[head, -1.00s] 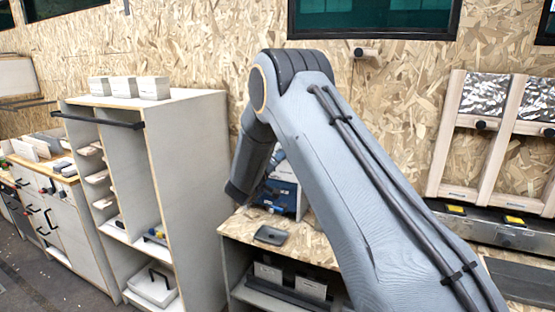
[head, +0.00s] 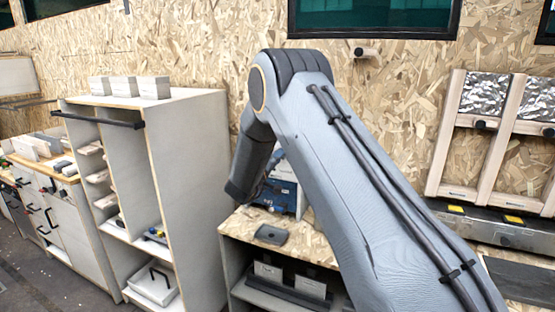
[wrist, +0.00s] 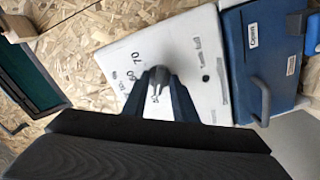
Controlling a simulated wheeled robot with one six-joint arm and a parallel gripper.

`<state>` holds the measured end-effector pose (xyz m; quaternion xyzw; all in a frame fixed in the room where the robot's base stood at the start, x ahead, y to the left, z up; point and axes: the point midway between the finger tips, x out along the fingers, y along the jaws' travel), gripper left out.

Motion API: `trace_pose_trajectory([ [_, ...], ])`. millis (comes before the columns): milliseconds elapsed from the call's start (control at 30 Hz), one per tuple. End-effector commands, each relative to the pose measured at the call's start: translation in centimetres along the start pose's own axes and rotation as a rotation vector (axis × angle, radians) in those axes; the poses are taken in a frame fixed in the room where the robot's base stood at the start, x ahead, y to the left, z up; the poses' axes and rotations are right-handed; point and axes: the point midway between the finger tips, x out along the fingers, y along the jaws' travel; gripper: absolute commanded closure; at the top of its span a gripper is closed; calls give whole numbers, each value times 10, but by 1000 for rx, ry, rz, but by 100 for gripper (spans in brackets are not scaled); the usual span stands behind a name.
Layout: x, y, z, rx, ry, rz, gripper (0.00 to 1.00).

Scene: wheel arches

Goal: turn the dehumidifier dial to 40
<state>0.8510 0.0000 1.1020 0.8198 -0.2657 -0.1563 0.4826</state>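In the wrist view the dehumidifier's white panel (wrist: 208,65) carries black printed marks. A 60 and a 70 are readable, with further numbers partly hidden by my gripper, and small text on the right. The grey dial (wrist: 160,76) shows between the fingertips of my gripper (wrist: 158,84). The dark fingers stand on either side of it; whether they press on it is unclear. The dial's pointer is not readable. In the head view the dehumidifier, blue and white (head: 283,192), stands on a wooden bench top, mostly hidden behind my arm, which also hides the fingertips.
A blue case or door (wrist: 262,60) with a handle and labels adjoins the white panel. A dark flat tray (head: 271,234) lies on the bench (head: 232,226). A tall grey shelf unit (head: 190,150) stands left of it. A framed rack (head: 490,130) is at the right.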

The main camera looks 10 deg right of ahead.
Motion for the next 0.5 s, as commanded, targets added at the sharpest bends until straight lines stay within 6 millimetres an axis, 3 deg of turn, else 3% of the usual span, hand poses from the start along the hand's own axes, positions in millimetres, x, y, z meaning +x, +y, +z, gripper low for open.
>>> trace_pose_trajectory([
  [333, -1, 0, 1, 1, -1, 1, 70],
  [500, -20, -1, 0, 2, 0, -1, 70],
])
